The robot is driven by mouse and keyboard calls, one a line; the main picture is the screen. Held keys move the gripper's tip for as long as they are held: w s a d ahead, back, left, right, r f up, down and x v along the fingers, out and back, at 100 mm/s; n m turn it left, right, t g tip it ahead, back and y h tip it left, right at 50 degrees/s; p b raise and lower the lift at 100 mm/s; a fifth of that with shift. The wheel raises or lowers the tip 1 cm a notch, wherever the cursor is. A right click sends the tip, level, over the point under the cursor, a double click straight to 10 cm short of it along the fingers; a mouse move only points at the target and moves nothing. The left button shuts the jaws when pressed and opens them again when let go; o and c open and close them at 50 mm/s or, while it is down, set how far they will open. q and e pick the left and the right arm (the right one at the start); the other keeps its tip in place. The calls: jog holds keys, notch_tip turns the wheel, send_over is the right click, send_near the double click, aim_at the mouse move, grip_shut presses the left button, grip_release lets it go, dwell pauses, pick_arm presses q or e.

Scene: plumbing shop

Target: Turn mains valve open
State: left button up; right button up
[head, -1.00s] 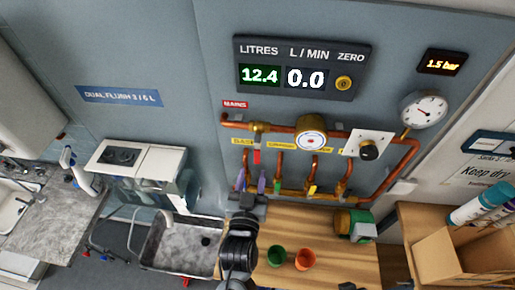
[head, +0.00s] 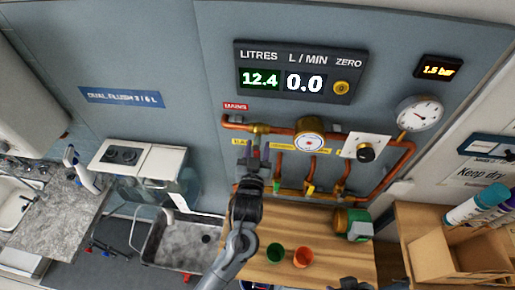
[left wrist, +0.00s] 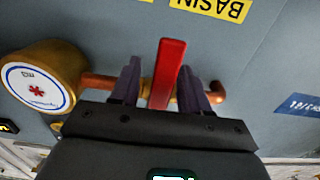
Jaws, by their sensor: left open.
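The mains valve (head: 259,128) is a brass body on the copper pipe, below the red MAINS label (head: 236,106) in the head view. Its red lever (left wrist: 168,68) shows in the left wrist view, standing between my fingers. My left gripper (head: 254,160) is just below the valve and hides the lever in the head view. In the left wrist view the gripper (left wrist: 161,92) is open, one finger on each side of the lever, with visible gaps. I cannot make out my right gripper.
A round meter (head: 310,138) sits right of the valve, with a pressure gauge (head: 419,113) farther right. The display (head: 298,71) reads 12.4 litres and 0.0 L/min.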

pick_arm(q)
jog(key=shift+c, duration=0.4)
grip_shut()
jog(key=shift+w+a+r+m+p, duration=0.15)
jog(key=shift+a+m+p, duration=0.25)
jog(key=shift+m+p, duration=0.65)
jog(key=shift+s+a+r+m+p, duration=0.15)
jog(key=shift+a+m+p, duration=0.3)
jog(key=shift+m+p, duration=0.6)
jog(key=shift+w+a+r+m+p, duration=0.15)
jog(key=shift+a+m+p, duration=0.25)
jog(key=shift+m+p, duration=0.65)
jog(key=shift+m, duration=0.35)
jog(key=shift+o, duration=0.4)
grip_release()
